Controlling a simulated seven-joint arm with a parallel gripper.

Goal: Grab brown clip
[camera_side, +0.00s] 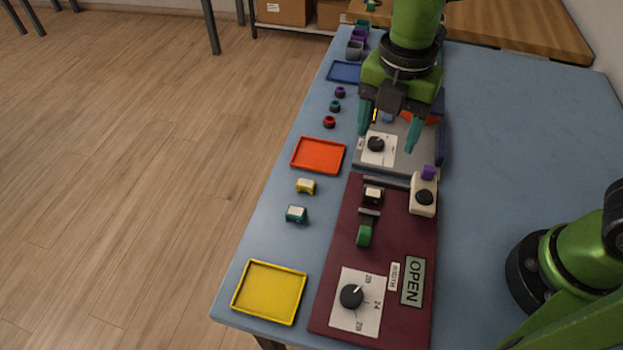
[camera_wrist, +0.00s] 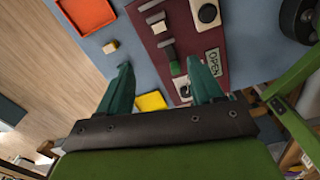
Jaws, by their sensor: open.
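A small dark brown clip with a pale top (camera_side: 373,194) sits in a grey holder on the maroon board (camera_side: 335,258). In the wrist view the clip (camera_wrist: 159,27) lies beyond my fingertips, near the top of the picture. My gripper (camera_side: 388,138) is open with teal fingers and nothing between them. It is above the grey panel behind the maroon board, apart from the clip. In the wrist view my fingers (camera_wrist: 160,72) are spread wide. A yellow clip (camera_side: 306,186) and a teal clip (camera_side: 296,213) lie on the blue table.
A green lever (camera_side: 364,235) and a cream block with a black knob (camera_side: 423,196) flank the brown clip closely. A dial (camera_side: 352,296) and an OPEN sign (camera_side: 412,282) are at the board's front. Red (camera_side: 294,165) and yellow (camera_side: 237,290) trays lie left.

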